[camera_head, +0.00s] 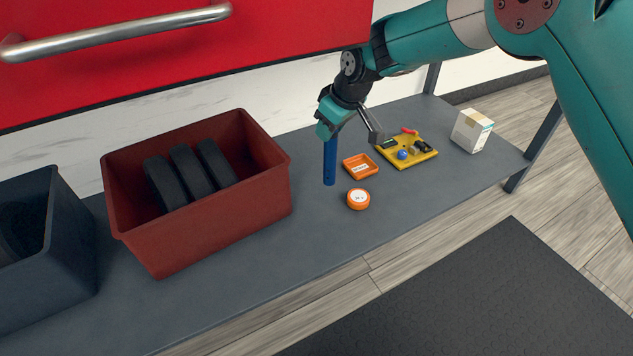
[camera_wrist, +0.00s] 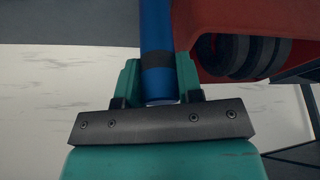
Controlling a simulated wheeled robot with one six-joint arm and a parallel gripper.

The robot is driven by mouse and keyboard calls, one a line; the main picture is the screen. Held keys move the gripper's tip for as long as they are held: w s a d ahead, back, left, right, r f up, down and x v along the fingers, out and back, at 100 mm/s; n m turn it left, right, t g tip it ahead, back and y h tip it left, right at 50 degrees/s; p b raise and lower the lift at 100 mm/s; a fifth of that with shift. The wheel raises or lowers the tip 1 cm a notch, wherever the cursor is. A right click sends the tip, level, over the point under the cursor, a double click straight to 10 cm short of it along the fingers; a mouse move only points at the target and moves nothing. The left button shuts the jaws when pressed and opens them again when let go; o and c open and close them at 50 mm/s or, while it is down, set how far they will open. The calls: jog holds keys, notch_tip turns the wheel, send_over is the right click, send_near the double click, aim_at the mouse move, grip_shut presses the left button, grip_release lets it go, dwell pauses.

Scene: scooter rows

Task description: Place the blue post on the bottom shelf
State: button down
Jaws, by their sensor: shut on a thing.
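The blue post (camera_head: 330,160) hangs upright below my gripper (camera_head: 329,130) in the head view. My gripper is shut on its upper end. In the wrist view the blue post (camera_wrist: 155,35) has a dark band and sits between the two fingers of my gripper (camera_wrist: 155,82). Its lower end is over the grey shelf (camera_head: 300,255); I cannot tell whether it touches the surface. The post is just left of a small orange tray (camera_head: 360,165) and behind and left of an orange round tin (camera_head: 358,199).
A red-brown bin (camera_head: 215,235) with several black tyres stands left of the post, and a dark bin (camera_head: 75,250) is farther left. A yellow tray (camera_head: 425,159) with small items and a white box (camera_head: 471,131) are to the right. The shelf's front strip is clear.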

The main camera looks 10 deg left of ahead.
aim_at(329, 171)
notch_tip(329, 171, down, 13)
jog(key=b, duration=0.5)
jog(key=shift+b, duration=0.35)
jog(key=c, duration=0.8)
grip_release()
jog(key=shift+f, duration=0.1)
